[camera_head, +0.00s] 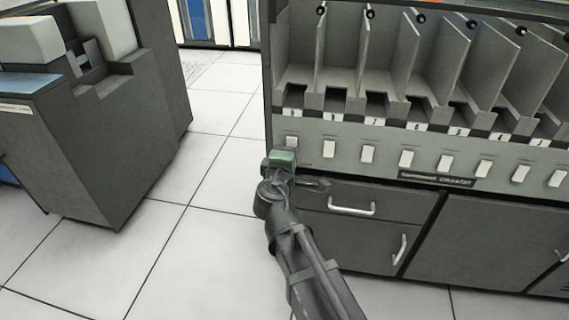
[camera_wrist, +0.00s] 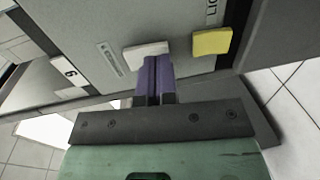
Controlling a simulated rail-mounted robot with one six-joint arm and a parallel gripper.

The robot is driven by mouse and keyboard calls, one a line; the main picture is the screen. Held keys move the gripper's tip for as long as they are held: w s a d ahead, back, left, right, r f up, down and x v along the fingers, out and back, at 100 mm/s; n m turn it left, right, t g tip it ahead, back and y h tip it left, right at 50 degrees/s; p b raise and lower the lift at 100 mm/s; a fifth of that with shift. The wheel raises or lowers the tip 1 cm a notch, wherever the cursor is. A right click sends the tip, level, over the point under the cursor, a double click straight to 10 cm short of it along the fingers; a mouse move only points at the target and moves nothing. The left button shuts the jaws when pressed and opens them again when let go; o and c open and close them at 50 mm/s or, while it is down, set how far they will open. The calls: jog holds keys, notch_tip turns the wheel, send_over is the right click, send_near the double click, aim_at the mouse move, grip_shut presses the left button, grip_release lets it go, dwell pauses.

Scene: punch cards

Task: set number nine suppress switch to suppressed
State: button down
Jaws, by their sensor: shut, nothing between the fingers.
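The row of white suppress switches runs along the sorter's grey panel in the head view. The leftmost white switch (camera_head: 291,142) is right above my gripper (camera_head: 283,152), under the first pocket at the left end. In the wrist view a white switch (camera_wrist: 147,49) sits at the tips of my gripper's purple fingers (camera_wrist: 153,62). The fingers are shut together and empty. Their tips overlap the switch's lower right edge; I cannot tell whether they touch. The switch's exact tilt is not clear. The nearest label (camera_wrist: 71,73) is partly turned and reads like a 6 or 9.
A yellow button (camera_wrist: 212,41) is close to the right of the fingers in the wrist view. Another white switch (camera_head: 329,149) stands to the right. Drawers with handles (camera_head: 351,208) lie below the panel. A dark machine (camera_head: 130,130) stands at left, with open floor between.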

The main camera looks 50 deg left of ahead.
jog(key=shift+w+a, duration=0.15)
jog(key=shift+w, duration=0.05)
dwell(0.3)
jog(key=s+d+f+b, duration=0.1)
jog(key=s+d, duration=0.8)
jog(key=s, duration=0.2)
jog(key=shift+f+b, duration=0.4)
jog(key=shift+w, duration=0.1)
